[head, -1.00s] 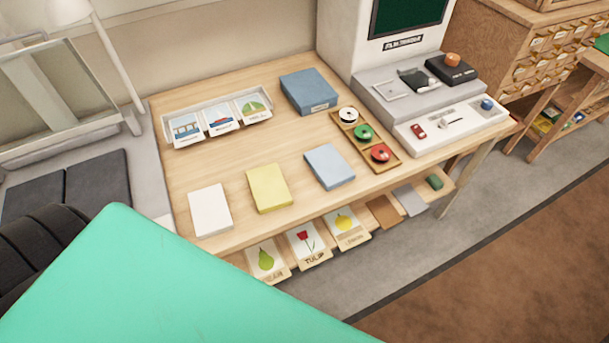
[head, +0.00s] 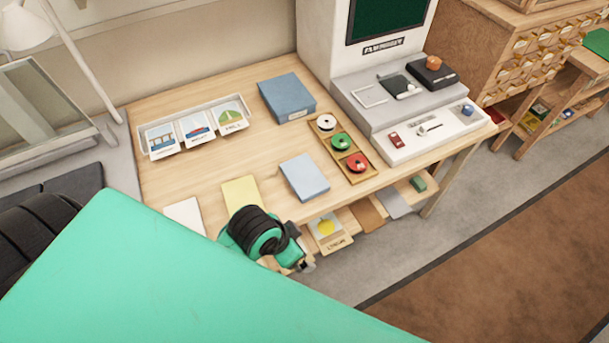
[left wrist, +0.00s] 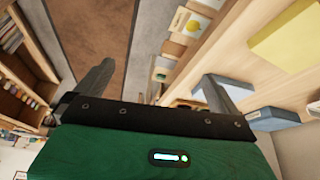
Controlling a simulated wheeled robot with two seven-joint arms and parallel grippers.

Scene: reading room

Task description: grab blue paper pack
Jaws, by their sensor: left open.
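The light blue paper pack (head: 304,177) lies flat on the wooden table near its front edge. In the left wrist view a light blue pack (left wrist: 238,89) shows at the right, partly behind one finger. My left gripper (head: 304,263) is low in front of the table's front edge, below and apart from the blue pack. In the left wrist view my left gripper (left wrist: 156,88) has its fingers wide apart with nothing between them. My right gripper is not in view.
A yellow pack (head: 240,192) and a white pack (head: 185,214) lie left of the blue pack, partly hidden by my arm. A reel tray (head: 340,147) stands close on its right. A darker blue box (head: 287,97) lies behind. A shelf with cards (head: 330,232) sits under the tabletop.

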